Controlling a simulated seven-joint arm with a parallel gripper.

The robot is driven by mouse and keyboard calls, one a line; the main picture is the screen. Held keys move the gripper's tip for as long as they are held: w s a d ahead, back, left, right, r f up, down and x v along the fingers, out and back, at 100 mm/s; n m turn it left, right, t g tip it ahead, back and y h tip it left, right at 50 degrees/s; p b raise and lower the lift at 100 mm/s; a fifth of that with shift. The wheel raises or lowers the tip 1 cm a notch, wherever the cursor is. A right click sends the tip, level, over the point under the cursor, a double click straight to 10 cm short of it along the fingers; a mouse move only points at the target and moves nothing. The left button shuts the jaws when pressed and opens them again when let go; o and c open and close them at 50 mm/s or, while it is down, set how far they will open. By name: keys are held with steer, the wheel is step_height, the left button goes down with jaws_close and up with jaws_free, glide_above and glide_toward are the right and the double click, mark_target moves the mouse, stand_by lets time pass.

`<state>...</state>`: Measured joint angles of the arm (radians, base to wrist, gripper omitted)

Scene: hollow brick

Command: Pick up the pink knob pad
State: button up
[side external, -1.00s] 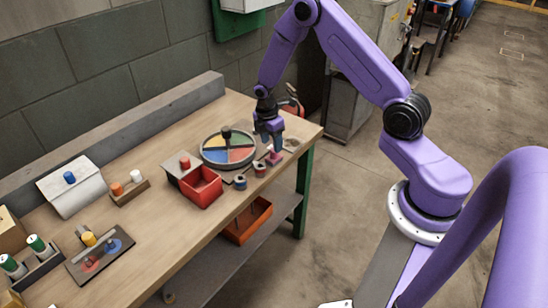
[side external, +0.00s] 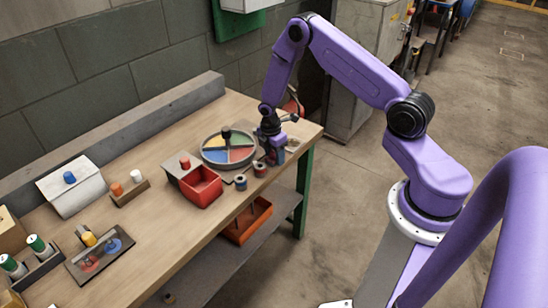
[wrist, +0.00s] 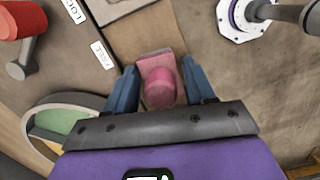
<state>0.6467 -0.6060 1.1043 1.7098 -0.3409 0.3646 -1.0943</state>
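The pink knob pad shows in the wrist view as a pink knob (wrist: 160,90) on a flat pink base (wrist: 155,58). It lies between the two blue fingers of my gripper (wrist: 160,75). The fingers look open, with a narrow gap on each side of the knob. In the side external view my gripper (side external: 274,150) is low over the right end of the workbench, just right of the round coloured tray. There it hides most or all of the pink pad.
The round four-colour tray (side external: 228,162) stands close left of my gripper. Two small spool-like pieces, one dark (side external: 240,183) and one red-topped (side external: 260,170), and a red open box (side external: 201,192) are nearby. The bench edge is close on the right.

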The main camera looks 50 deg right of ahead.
steer(key=c, duration=0.7)
steer(key=shift+r, duration=0.1)
steer(key=shift+r, duration=0.45)
step_height(320, 180, up, 2)
steer(key=shift+r, duration=0.15)
steer(key=s+a+r, duration=0.3)
steer(key=s+r, duration=0.6)
steer(key=s, duration=0.4)
steer(key=shift+s+a+r, duration=0.2)
steer(key=shift+s+r, duration=0.1)
steer(key=shift+s, duration=0.05)
